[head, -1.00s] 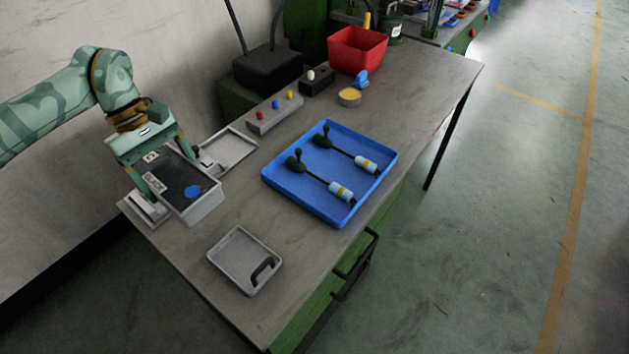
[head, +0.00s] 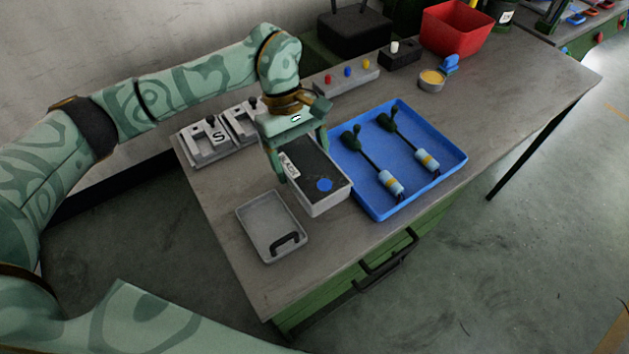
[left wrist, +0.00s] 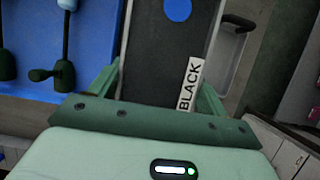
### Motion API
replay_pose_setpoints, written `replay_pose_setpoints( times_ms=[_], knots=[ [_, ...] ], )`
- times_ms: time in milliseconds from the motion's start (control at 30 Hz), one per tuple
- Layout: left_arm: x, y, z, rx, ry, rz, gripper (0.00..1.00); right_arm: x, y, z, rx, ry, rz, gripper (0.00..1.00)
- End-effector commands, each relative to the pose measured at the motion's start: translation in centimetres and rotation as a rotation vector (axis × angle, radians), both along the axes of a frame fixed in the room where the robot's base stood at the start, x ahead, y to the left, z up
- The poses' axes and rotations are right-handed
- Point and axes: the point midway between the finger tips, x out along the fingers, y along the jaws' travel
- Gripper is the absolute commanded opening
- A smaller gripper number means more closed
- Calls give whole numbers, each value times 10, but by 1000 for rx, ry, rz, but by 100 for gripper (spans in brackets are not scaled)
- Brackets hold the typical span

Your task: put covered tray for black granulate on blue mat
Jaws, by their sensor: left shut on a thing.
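The covered tray for black granulate (head: 325,204) is a light grey box with a dark top, a blue dot and a white label. In the left wrist view its label (left wrist: 188,85) reads BLACK. My left gripper (head: 299,157) is shut on it, one finger on each side at the labelled end. The tray is over the table between the blue tray and a small grey tray; I cannot tell whether it touches the table. I see no separate blue mat. My right gripper is not in view.
The blue tray (head: 345,182) with two cable parts is close on the right. The grey tray (head: 258,222) with a black handle is close on the left. White fixtures (head: 207,151) stand behind left. A red bin (head: 455,30) stands far back. The table's right side is clear.

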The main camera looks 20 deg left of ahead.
Motion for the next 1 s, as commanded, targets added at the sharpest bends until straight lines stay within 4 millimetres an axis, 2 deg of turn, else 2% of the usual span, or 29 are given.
replay_pose_setpoints(
  times_ms=[33,333,500,900,933,967,1000],
  knots=[
    [-2,-7,-8,-4,2,-3,38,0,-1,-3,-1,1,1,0],
    [-8,-26,-32,-3,1,-2,38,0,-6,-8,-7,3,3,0],
    [-8,-25,-59,-2,2,1,38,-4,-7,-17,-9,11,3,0],
    [-7,-24,-62,-1,-2,0,38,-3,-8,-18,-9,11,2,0],
    [-8,-24,-63,0,-1,0,80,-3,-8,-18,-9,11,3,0],
    [-8,-24,-63,0,-1,0,86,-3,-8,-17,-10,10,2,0],
    [-8,-24,-63,0,-1,0,86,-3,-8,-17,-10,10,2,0]
  ],
)
